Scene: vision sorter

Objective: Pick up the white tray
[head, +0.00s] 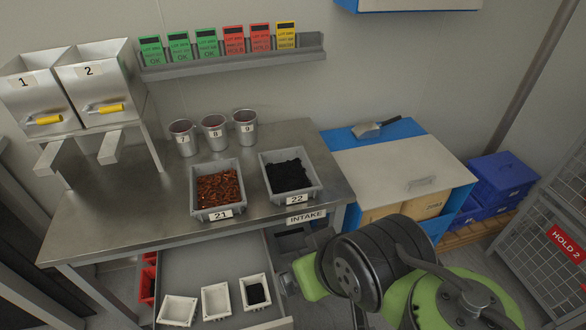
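Three small white trays lie in a row in the open grey drawer below the steel table. The left white tray (178,311) and the middle white tray (216,300) look empty. The right white tray (246,303) holds a dark material. My green and black arm reaches in from the lower right. The end of my arm, with what seems to be my gripper (289,284), is just right of the right tray and apart from it. Its fingers are too small and too hidden by the arm to read.
Grey bins 21 (194,202) and 22 (267,180) stand on the steel table (120,212) above the drawer (190,268). Cups 7, 8 and 9 (245,135) stand behind them. A blue and white cabinet (385,165) with a scoop (375,127) is to the right.

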